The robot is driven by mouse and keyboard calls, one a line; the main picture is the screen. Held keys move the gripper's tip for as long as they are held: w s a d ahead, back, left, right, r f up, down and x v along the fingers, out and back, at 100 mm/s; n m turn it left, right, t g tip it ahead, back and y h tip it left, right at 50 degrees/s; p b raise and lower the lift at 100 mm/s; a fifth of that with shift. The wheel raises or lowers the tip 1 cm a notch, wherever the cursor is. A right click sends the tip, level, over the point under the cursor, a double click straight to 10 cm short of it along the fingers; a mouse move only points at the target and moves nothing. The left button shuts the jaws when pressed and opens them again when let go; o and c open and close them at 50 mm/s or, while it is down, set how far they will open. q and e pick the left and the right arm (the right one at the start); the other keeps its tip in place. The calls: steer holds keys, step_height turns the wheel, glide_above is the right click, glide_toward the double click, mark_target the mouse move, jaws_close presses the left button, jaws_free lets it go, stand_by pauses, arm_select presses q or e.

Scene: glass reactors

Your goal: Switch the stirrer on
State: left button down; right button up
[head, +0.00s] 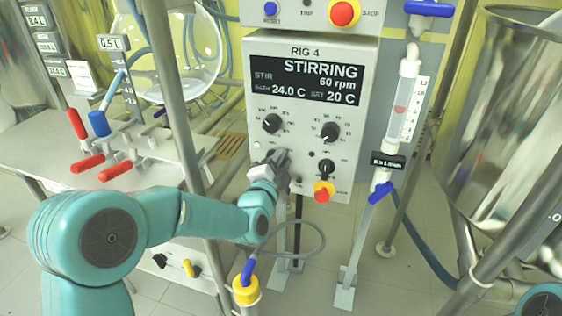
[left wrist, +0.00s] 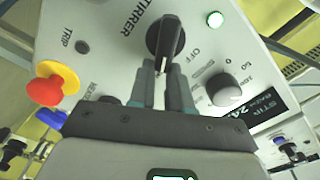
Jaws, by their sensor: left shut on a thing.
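The RIG 4 control box (head: 258,180) faces me in the head view. Its display (head: 306,83) reads STIRRING, 60 rpm, with 24.0 C and set 20 C. My left gripper (head: 276,160) is at the lower left of the panel and hides the knob there. In the left wrist view, the black stirrer knob (left wrist: 165,36) sits between the tips of the left gripper (left wrist: 168,72), which is shut on it. The knob is turned away from the OFF mark. A lamp (left wrist: 215,19) near it glows green. My right gripper is not in view.
Other knobs (head: 330,131) and a red-and-yellow button (head: 323,192) are close to the left gripper. A glass flow tube (head: 403,100) stands right of the box. A metal vessel (head: 505,110) is at far right. A bench with red-handled valves (head: 88,164) is at left.

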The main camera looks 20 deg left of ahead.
arm_select(q)
steer(key=c, duration=1.1)
jaws_free()
steer(key=shift+a+f, duration=0.4)
steer(key=shift+f, duration=0.15)
steer(key=shift+o, duration=0.2)
steer(key=shift+r, duration=0.2)
steer(key=s+b, duration=0.1)
steer(key=s, duration=1.5)
steer(key=shift+s+a+b, duration=0.15)
steer(key=shift+a+b, duration=0.1)
steer(key=shift+b, duration=0.15)
